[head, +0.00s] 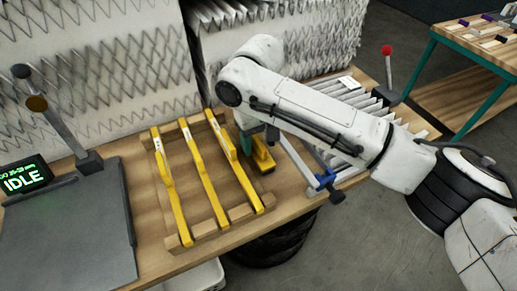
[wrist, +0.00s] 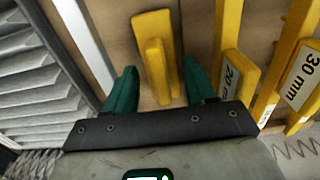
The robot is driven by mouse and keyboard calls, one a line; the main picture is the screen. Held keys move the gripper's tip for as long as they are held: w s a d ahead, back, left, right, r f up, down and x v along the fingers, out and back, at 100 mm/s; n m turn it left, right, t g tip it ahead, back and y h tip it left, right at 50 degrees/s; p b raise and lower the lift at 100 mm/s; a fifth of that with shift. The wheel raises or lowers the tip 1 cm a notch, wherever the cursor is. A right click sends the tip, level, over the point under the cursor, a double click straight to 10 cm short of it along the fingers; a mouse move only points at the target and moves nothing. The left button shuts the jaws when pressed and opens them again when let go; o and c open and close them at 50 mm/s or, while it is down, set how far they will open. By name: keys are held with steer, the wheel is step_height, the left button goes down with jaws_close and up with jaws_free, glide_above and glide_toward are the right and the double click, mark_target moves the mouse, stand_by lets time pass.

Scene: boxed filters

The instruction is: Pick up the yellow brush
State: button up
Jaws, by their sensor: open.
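The yellow brush (head: 264,160) lies on the wooden bench just right of the yellow gauges, partly hidden by my wrist in the head view. In the wrist view the brush (wrist: 153,50) has a raised handle along its middle and sits between and beyond my green fingers. My gripper (wrist: 160,85) is open, with a finger on each side of the brush's near end. The head view shows my gripper (head: 247,142) low over the bench beside the brush. I cannot tell whether the fingers touch it.
Several yellow gauges (head: 205,185) lie on a wooden rack left of the brush; labels read 30 mm and 20. A blue-cornered metal frame (head: 322,181) and a row of pleated filters (head: 350,130) are to the right. A grey plate (head: 80,230) and an IDLE display (head: 25,178) are left.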

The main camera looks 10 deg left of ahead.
steer(key=shift+f, duration=1.1)
steer(key=c, duration=0.9)
